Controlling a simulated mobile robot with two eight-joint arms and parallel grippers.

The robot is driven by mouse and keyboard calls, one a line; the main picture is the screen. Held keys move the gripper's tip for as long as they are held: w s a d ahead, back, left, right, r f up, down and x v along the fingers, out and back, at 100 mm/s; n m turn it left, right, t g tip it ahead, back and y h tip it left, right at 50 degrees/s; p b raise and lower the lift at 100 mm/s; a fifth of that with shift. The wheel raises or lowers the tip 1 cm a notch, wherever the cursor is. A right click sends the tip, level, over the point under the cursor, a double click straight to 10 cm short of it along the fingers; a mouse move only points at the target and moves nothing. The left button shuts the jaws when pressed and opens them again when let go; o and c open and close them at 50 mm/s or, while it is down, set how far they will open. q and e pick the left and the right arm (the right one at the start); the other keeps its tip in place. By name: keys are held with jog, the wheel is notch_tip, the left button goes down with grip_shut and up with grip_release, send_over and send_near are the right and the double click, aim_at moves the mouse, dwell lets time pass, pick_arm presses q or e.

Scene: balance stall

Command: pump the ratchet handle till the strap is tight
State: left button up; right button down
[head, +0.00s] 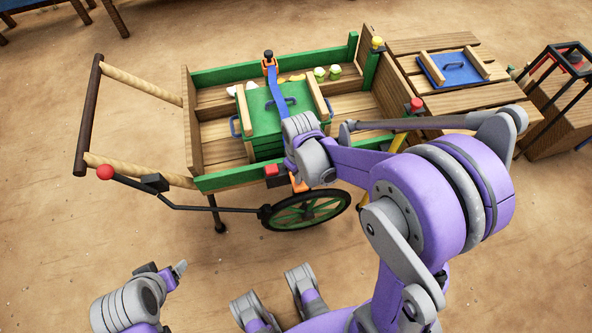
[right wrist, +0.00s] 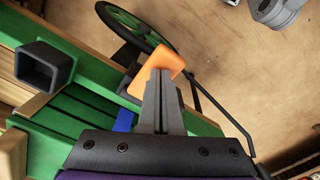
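The ratchet's orange handle (head: 299,186) is at the near side of the cart, above the wheel. The blue strap (head: 274,82) runs from an orange fitting (head: 270,66) on the far side over the green crate (head: 262,132); its near end is hidden behind my right gripper (head: 291,166). In the right wrist view my fingers are close together, with the orange handle (right wrist: 164,58) between their tips and showing on both sides. A short piece of strap (right wrist: 124,120) shows beside them. My left gripper (head: 164,272) is open and empty, low at the left, apart from the cart.
The green-sided cart (head: 230,181) has a spoked wheel (head: 308,210) and wooden shafts at left. A black lever with a red knob (head: 105,172) extends left from near the wheel. The sandy ground in front is open.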

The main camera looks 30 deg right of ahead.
jog(key=shift+f+b, duration=0.65)
jog(key=shift+f, duration=0.35)
jog(key=shift+r+p, duration=2.1)
jog(key=shift+r, duration=0.75)
jog(key=shift+r, duration=0.1)
notch_tip(320, 180, up, 5)
jog(key=p, duration=0.3)
jog(key=shift+p, duration=0.35)
jog(key=s+a+r+m+t+p, duration=0.3)
jog(key=s+r, duration=0.6)
jog(key=r, duration=0.4)
jog(key=shift+s+r+t+p, duration=0.25)
jog(key=shift+s+t+p, duration=0.1)
jog(key=shift+t+p, duration=0.7)
